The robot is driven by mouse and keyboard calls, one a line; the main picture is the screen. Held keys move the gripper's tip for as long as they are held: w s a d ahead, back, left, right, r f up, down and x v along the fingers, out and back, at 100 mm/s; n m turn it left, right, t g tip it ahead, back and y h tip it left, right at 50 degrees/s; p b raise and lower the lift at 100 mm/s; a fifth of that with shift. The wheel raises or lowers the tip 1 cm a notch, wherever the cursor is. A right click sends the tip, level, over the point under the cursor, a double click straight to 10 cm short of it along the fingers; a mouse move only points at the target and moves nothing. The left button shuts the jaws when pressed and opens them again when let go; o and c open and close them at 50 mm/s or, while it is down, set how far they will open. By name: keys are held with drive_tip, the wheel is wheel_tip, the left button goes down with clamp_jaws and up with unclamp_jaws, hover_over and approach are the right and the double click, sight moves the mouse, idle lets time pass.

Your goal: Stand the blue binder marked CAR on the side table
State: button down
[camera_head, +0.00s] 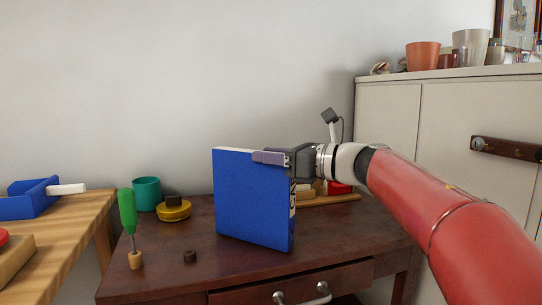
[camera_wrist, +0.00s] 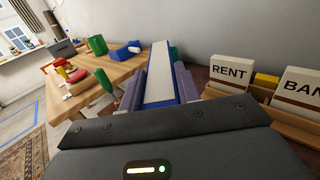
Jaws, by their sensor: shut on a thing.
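The blue binder (camera_head: 250,200) is upright over the dark side table (camera_head: 185,270), its broad cover facing the head camera. Its lower edge looks at or very near the tabletop; I cannot tell whether it touches. Part of a white spine label with dark marks shows on its right edge, but I cannot read it. My gripper (camera_head: 270,157) is shut on the binder's upper right corner. In the wrist view the binder (camera_wrist: 160,75) shows its white page edge between the two purple fingers.
A cabinet (camera_head: 390,115) rises at right.

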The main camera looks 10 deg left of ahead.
drive_tip(key=shift+f, duration=0.15)
drive_tip(key=c, duration=1.1)
unclamp_jaws()
drive_tip(key=shift+c, duration=0.2)
drive_tip(key=shift+o, duration=1.1)
drive_tip(key=shift+f, duration=0.1)
